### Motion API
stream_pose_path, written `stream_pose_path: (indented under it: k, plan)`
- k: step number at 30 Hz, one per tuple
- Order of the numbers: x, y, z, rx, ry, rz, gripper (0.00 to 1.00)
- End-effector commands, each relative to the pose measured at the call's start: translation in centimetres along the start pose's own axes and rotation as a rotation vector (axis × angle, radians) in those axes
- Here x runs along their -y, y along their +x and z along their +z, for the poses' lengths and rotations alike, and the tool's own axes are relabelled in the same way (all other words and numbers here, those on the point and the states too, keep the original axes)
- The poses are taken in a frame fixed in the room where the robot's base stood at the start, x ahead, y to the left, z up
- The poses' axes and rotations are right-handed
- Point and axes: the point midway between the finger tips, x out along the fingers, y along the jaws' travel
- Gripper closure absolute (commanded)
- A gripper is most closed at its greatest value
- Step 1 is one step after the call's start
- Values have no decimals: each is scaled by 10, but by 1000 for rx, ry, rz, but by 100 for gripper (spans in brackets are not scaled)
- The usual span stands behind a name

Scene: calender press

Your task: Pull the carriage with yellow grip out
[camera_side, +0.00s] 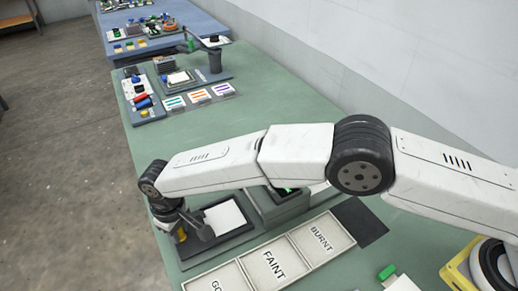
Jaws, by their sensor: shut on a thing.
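The carriage is a dark flat tray (243,238) bearing a white square sheet (226,217), at the lower left of the green table in the side view. Its yellow grip (181,236) shows only as a small patch at my gripper. My gripper (186,235) points down at the tray's left end and is shut on the yellow grip. The fingers are small and dark, and partly hidden by the wrist. The press body (278,208) stands at the right of the carriage, partly behind my arm, with a small green light on it.
Three pale panels (285,255) lie in front, two reading FAINT and BURNT, the third cut off. A dark mat (358,222) lies beside them. A green-ended block (392,277) is at the lower right. The green table (270,95) is clear toward the back right.

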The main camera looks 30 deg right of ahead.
Motion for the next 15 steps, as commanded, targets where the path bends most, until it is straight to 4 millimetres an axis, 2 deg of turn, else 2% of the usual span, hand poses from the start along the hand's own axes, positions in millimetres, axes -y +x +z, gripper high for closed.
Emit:
stream_pose_path:
  k: [8,9,11,12,15]
  plan:
    - [-2,-2,-3,-10,1,1,100]
    - [-2,-2,-3,-10,1,1,57]
    - [-1,-2,-2,-8,1,1,38]
    - [-1,-2,-2,-7,1,1,34]
    - [-1,-1,-1,-5,0,1,34]
